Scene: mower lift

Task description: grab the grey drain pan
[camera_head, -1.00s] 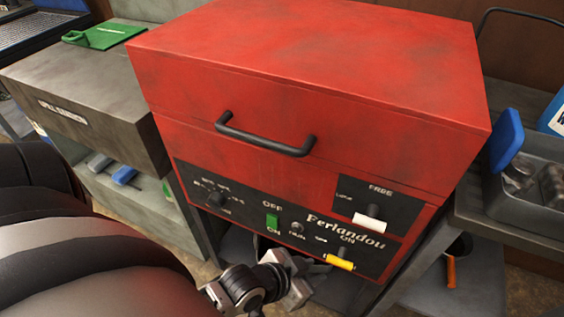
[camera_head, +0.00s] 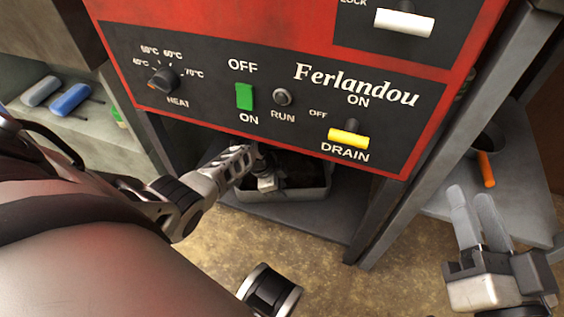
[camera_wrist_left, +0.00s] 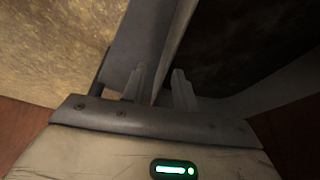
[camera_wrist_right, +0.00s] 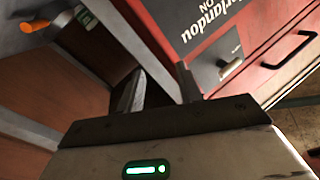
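The grey drain pan (camera_head: 292,193) sits on the low shelf under the red machine (camera_head: 225,55), with a dark inside. My left gripper (camera_head: 264,178) reaches down to its near left side. In the left wrist view the pan's thin rim (camera_wrist_left: 176,45) runs between the two fingers of my left gripper (camera_wrist_left: 159,88). The fingers stand apart, with gaps beside the rim, so it is not clamped. My right gripper (camera_head: 478,215) is open and empty in front of the right side stand, away from the pan. It also shows in the right wrist view (camera_wrist_right: 160,88).
The machine's panel with a yellow drain switch (camera_head: 348,138) hangs just above the pan. A grey leg (camera_head: 375,225) stands right of it. An orange-handled tool (camera_head: 486,168) lies on the right shelf. Blue and grey items (camera_head: 70,99) sit on the left shelf. Floor in front is clear.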

